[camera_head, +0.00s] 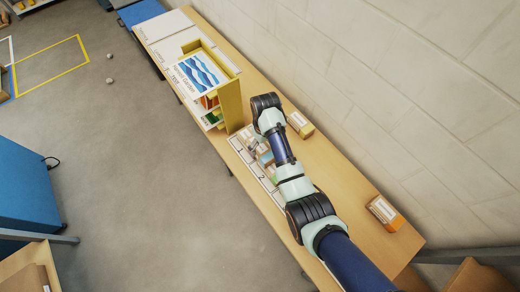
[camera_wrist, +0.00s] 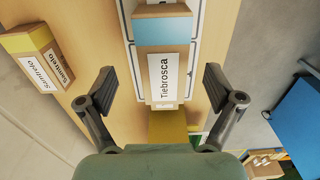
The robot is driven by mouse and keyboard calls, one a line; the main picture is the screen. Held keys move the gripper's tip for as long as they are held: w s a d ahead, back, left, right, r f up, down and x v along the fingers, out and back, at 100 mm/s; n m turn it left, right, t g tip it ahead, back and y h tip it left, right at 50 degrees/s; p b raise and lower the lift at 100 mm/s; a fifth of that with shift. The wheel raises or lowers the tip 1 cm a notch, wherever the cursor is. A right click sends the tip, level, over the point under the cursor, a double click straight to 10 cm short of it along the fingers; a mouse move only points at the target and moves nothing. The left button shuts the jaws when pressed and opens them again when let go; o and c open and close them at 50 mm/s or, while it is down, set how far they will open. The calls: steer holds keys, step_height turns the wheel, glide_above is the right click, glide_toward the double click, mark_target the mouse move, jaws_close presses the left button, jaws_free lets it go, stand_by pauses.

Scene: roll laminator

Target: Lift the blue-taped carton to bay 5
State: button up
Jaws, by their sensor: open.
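My gripper (camera_wrist: 160,80) is open in the wrist view, its two fingers spread and empty. A tan carton labelled Tiebrosca (camera_wrist: 167,75) lies below and between the fingers, with clear space on both sides. A blue band (camera_wrist: 162,32) adjoins its label at the upper side; I cannot tell whether band and label belong to one carton. A blue patch (camera_head: 265,158) also shows beside my arm in the head view, in a row of white marked bays numbered 1 and 2 (camera_head: 261,179). My arm hides part of this row. I cannot make out a bay 5.
An orange-banded carton (camera_head: 384,213) stands farther along the table (camera_head: 345,185), near the wall. A yellow-sided shelf unit (camera_head: 231,105) stands close beyond my arm's end.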

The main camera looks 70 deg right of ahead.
mark_target(263, 150)
steer(key=f, duration=0.2)
steer(key=f+b, duration=0.1)
steer(key=f, duration=0.2)
steer(key=shift+w+a+f, duration=0.1)
steer(key=shift+w, duration=0.1)
steer(key=c, duration=1.3)
